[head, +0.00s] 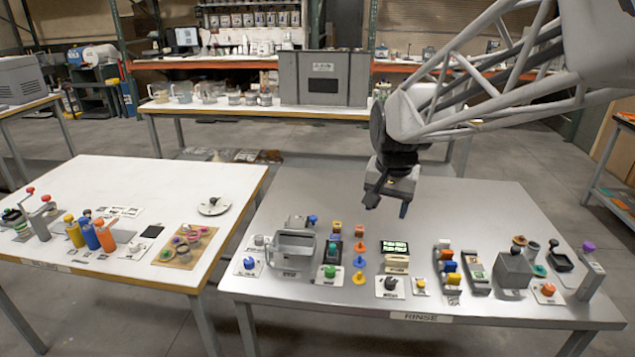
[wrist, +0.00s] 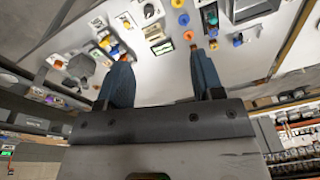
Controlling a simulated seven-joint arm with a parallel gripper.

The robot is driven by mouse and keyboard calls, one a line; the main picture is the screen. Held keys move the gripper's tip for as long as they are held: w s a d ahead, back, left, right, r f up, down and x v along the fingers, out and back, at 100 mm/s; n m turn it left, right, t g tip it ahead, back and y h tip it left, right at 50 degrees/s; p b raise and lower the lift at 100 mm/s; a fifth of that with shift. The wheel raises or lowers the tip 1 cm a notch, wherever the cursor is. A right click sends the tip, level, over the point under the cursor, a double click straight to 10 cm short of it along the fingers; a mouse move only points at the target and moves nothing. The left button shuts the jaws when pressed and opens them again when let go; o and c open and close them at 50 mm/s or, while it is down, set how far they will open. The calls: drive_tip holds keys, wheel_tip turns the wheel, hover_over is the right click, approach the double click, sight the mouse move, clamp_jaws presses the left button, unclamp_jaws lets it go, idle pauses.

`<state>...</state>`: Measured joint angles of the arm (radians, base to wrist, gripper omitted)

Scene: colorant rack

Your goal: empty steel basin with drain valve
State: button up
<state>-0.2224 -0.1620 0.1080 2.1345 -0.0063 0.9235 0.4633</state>
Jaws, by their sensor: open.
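The steel basin (head: 295,262) is a grey open-topped box standing on the left part of the steel table (head: 450,215). It also shows at the top edge of the wrist view (wrist: 250,10), partly cut off. Knobs on small plates stand close to it: a blue one (head: 249,263) at its left and a green one (head: 330,271) at its right. I cannot tell which one is its drain valve, or what the basin holds. My gripper (head: 388,206) is open and empty, above the table, right of the basin and behind the row of devices. Its two fingers show in the wrist view (wrist: 160,58).
Orange, blue and yellow pegs (head: 359,262) stand right of the basin, then a lit green display (head: 395,247). A grey box (head: 513,269) and a purple-topped lever (head: 588,268) stand farther right. The table's back half is clear. A white table (head: 150,180) stands left.

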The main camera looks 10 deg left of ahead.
drive_tip(key=w+a+f, duration=0.3)
drive_tip(key=w+a, duration=0.5)
drive_tip(key=w, duration=0.1)
drive_tip(key=m+g, duration=0.2)
drive_tip(key=m, duration=0.1)
approach(259, 237)
drive_tip(key=shift+s+d+f, duration=0.25)
drive_tip(key=shift+d+f, duration=0.1)
drive_tip(key=shift+w+a+f+m, duration=0.1)
drive_tip(key=shift+a+f+m, duration=0.2)
drive_tip(key=shift+a+f, duration=0.15)
drive_tip(key=shift+f, duration=3.85)
